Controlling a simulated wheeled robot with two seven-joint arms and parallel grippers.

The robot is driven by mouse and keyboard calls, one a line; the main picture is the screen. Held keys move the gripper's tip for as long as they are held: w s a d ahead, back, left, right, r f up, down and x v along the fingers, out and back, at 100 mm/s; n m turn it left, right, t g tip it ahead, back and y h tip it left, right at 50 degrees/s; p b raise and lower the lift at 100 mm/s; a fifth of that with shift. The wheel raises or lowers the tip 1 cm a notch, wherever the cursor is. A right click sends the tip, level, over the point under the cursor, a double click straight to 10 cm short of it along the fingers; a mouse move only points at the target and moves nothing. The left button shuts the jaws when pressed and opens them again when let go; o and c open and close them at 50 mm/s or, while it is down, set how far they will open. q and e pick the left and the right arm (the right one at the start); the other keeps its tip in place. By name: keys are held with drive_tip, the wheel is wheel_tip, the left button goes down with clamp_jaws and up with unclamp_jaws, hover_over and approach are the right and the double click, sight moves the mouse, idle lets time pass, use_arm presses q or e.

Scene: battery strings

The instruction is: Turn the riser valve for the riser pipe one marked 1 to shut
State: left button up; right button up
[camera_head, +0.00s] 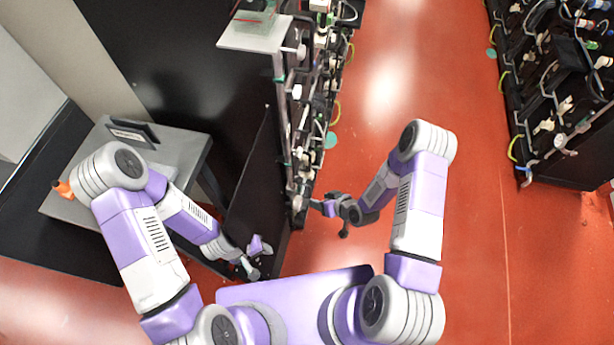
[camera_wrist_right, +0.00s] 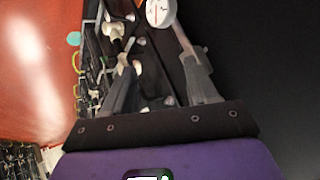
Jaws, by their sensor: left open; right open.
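A rack of battery strings with grey pipes and white fittings (camera_head: 300,110) runs along the middle of the head view. Its number marks are too small to read, so I cannot tell which riser pipe is marked 1. My right gripper (camera_head: 322,206) is open at the near end of this rack, close to the lowest fittings. In the right wrist view, its two open fingers (camera_wrist_right: 155,60) have a round white gauge (camera_wrist_right: 160,12) beyond them. A white valve-like fitting (camera_wrist_right: 118,28) is by the left finger. Nothing is held. My left gripper (camera_head: 252,263) is open and empty beside the dark panel.
A dark panel (camera_head: 250,180) stands between my arms. A grey table (camera_head: 75,205) with a dark sign (camera_head: 135,133) is at the left. Another rack (camera_head: 560,100) stands at the right. The red floor aisle (camera_head: 470,200) between the racks is clear.

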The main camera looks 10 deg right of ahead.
wheel_tip(320, 180, up, 6)
drive_tip(key=w+n+t+y+p, duration=0.1)
drive_tip(key=n+t+y+p, duration=0.2)
drive_tip(key=n+y, duration=0.7)
drive_tip(key=x, duration=0.7)
drive_tip(key=shift+w+f+n+h, duration=0.15)
drive_tip(key=shift+f+n+h, duration=0.1)
drive_tip(key=shift+n+h, duration=0.05)
clamp_jaws()
